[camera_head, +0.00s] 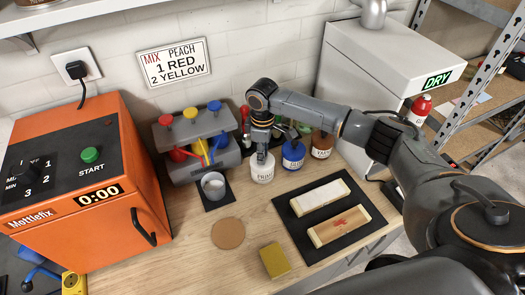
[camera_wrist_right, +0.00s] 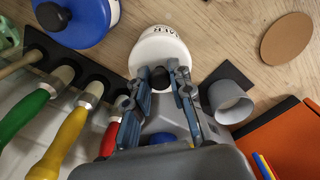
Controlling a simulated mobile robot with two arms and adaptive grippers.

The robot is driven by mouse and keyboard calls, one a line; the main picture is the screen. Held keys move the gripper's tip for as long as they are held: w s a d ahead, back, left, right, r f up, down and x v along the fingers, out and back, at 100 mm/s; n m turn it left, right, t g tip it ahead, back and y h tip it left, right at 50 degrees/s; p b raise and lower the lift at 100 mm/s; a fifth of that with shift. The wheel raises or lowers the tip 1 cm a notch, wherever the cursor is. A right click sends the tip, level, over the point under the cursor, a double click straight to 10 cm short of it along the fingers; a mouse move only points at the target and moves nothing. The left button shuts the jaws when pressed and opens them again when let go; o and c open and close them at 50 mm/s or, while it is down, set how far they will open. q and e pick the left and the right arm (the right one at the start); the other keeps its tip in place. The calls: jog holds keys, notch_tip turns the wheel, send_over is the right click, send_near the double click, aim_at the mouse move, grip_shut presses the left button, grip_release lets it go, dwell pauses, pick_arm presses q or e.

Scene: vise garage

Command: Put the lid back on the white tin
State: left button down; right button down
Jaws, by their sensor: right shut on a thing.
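The white tin (camera_head: 262,172) stands on the bench, upright, beside a blue tin (camera_head: 293,155). My right gripper (camera_head: 261,152) is directly above it, pointing down. In the right wrist view, the white lid (camera_wrist_right: 158,50) has a dark knob between the fingertips (camera_wrist_right: 160,76), and my right gripper is shut on this knob. The lid lies over the white tin; whether it is fully seated or slightly raised cannot be told, as the gripper covers much of the top. My left gripper is not in view.
A grey cup (camera_head: 213,185) stands on a dark mat left of the tin. A paint dispenser (camera_head: 195,140) is behind it. A brown disc (camera_head: 228,233), a yellow block (camera_head: 274,260) and a black tray (camera_head: 290,227) with two panels lie in front. A brown tin (camera_head: 322,145) stands right.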

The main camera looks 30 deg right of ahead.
jog(key=shift+p, duration=0.4)
dwell(0.7)
dwell(0.3)
jog(key=c, duration=0.6)
grip_release()
jog(key=shift+r+p, duration=2.35)
jog(key=shift+p, duration=0.05)
jog(key=shift+r, duration=1.15)
grip_shut()
